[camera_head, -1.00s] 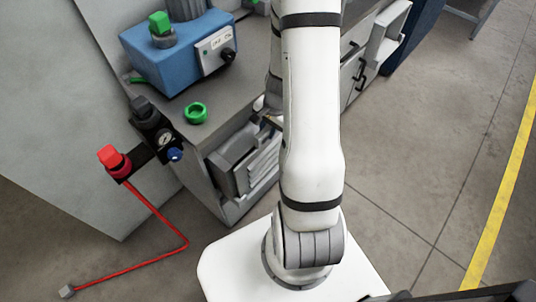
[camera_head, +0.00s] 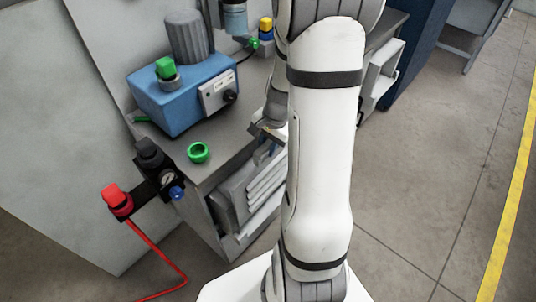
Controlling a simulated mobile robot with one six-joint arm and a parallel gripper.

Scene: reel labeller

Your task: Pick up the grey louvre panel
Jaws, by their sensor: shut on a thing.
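The grey louvre panel (camera_head: 266,190), with several pale slanted slats, stands at the front of the grey cabinet under the bench top. My arm hides its right part. My gripper (camera_head: 266,141) is at the panel's upper edge, by the front edge of the bench top. It is shut on the panel, though the contact is small and partly hidden behind my arm.
A blue machine (camera_head: 183,95) with a green button and a green ring (camera_head: 199,152) sit on the bench top (camera_head: 228,127). A red valve knob (camera_head: 117,198) with a red hose juts out at left. The floor at right is clear.

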